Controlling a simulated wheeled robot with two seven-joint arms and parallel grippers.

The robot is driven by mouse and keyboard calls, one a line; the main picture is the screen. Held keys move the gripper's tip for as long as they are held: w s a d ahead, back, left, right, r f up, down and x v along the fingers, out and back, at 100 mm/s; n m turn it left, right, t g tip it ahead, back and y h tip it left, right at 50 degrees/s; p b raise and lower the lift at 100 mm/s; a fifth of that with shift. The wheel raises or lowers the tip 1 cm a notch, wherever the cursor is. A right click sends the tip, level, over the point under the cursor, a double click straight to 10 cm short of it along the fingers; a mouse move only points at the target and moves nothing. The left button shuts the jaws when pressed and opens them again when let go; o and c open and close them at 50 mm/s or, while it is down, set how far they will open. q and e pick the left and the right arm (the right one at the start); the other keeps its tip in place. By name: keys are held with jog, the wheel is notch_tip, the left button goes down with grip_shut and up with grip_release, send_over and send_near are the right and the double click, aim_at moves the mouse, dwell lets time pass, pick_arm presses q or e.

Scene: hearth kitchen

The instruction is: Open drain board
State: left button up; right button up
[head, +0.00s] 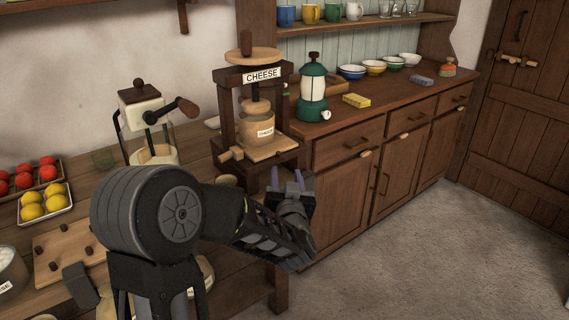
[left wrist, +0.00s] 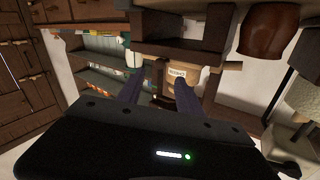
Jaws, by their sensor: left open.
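The cheese press (head: 247,95) stands at the right end of the wooden table. It has a dark wood frame and a sign reading CHEESE. Inside is a round wooden mould (head: 257,131) with a label. Under the mould lies a pale wood board (head: 272,149), which looks like the drain board. A pale peg (head: 231,155) sticks out at its left. My left gripper (head: 288,184) is open and empty, below and in front of the press, apart from the board. In the left wrist view its two fingers (left wrist: 157,88) point toward the press, with the mould label (left wrist: 177,72) between and beyond them.
A hand-cranked jar (head: 149,130) stands left of the press. Trays of lemons (head: 45,203) and tomatoes (head: 38,176) lie on the table's left. A green lantern (head: 313,90) and a yellow sponge (head: 356,100) sit on the sideboard behind. The floor (head: 430,260) at right is clear.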

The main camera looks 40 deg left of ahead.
aim_at(284, 159)
pick_arm(q)
jog(key=x, duration=0.7)
jog(key=shift+w+a, duration=0.2)
jog(key=shift+w, duration=0.05)
jog(key=shift+c, duration=0.2)
grip_shut()
dwell(1.0)
